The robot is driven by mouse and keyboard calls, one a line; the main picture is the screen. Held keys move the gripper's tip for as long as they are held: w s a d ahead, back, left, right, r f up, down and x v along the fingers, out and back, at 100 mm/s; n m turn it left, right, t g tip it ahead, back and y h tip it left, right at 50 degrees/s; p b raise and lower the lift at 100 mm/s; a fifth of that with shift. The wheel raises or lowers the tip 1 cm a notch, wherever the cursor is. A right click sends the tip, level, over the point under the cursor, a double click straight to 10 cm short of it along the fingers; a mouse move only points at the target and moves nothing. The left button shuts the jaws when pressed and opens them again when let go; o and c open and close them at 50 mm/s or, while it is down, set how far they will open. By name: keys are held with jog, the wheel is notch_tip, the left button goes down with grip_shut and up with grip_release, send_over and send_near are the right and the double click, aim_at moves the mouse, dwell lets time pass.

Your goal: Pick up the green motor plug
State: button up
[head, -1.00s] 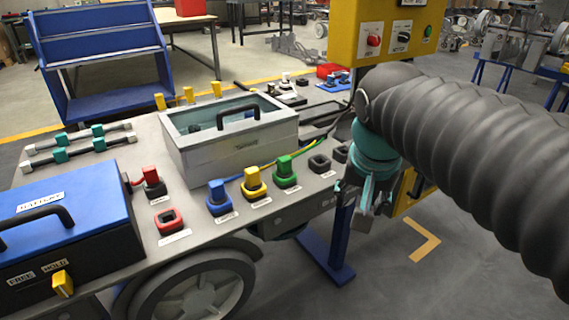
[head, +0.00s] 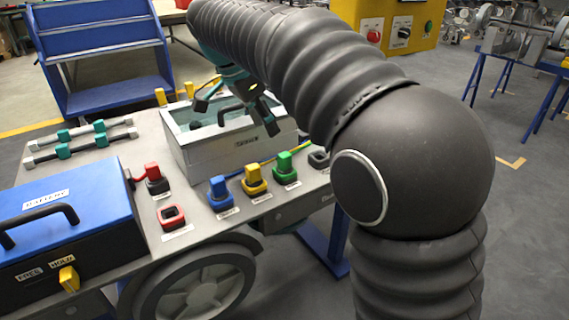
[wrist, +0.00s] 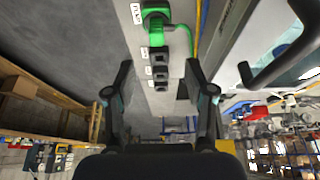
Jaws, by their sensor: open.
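The green motor plug (head: 284,163) sits upright in a socket on the grey chassis deck, to the right of the yellow plug (head: 254,178) and the blue plug (head: 218,191). A green cable leaves it. My gripper (head: 237,112) is open and empty, in the air over the grey box in the head view. In the wrist view the green plug (wrist: 156,14) is at the top edge, beyond my open fingers (wrist: 159,72) and apart from them.
The grey box with a black handle (head: 240,146) stands behind the plugs. Dark empty sockets (wrist: 160,66) lie beside the green plug. A red-capped plug (head: 153,175), a red socket (head: 171,216) and a blue-lidded battery box (head: 60,210) are on the left.

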aim_at(283, 155)
jog(key=x, duration=0.6)
jog(key=shift+d+f+b, duration=0.15)
jog(key=shift+f+b, duration=0.1)
jog(key=shift+b, duration=0.05)
jog(key=shift+d+x, duration=0.2)
jog(key=shift+x, duration=2.6)
jog(key=shift+s+r, duration=0.1)
jog(key=shift+s, duration=0.05)
grip_shut()
